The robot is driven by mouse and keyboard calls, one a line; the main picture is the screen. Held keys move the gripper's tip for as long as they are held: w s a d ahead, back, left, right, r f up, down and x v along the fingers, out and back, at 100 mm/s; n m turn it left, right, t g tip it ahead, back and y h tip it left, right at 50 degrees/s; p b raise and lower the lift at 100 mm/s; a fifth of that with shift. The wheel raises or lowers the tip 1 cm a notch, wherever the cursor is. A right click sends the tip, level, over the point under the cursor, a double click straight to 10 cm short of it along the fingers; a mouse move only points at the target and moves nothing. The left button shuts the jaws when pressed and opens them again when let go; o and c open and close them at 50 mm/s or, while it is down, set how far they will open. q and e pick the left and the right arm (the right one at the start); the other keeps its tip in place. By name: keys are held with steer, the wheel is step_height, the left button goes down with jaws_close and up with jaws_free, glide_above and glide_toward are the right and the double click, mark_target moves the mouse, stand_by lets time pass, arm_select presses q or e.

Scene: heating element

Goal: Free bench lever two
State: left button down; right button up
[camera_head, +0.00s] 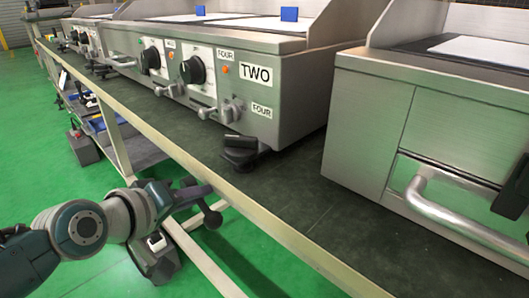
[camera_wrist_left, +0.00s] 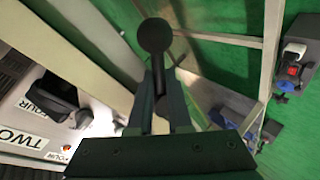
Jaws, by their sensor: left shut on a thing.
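A dark lever with a round ball end (camera_head: 212,219) stands out by the front edge of the bench (camera_head: 265,215), below the unit labelled TWO (camera_head: 256,75). My left gripper (camera_head: 201,197) reaches it from the left and is shut on it. In the left wrist view the black ball (camera_wrist_left: 155,35) shows beyond the fingertips, and the stem runs between the two fingers (camera_wrist_left: 160,92). The lever's mounting is hidden. My right gripper is not in view.
A steel unit with a curved handle (camera_head: 440,205) stands at right. A pale bench leg (camera_head: 203,265) is close below my left gripper. Green floor (camera_head: 250,258) is open beyond.

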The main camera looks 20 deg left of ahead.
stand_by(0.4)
arm_select(q)
steer(key=c, duration=0.8)
jaws_free()
steer(key=shift+c, duration=0.2)
steer(key=shift+s+r+p, duration=0.25)
steer(key=shift+p, duration=0.05)
steer(key=p+v, duration=0.5)
steer(key=v, duration=0.4)
steer(key=shift+s, duration=0.2)
steer(key=shift+a, duration=0.1)
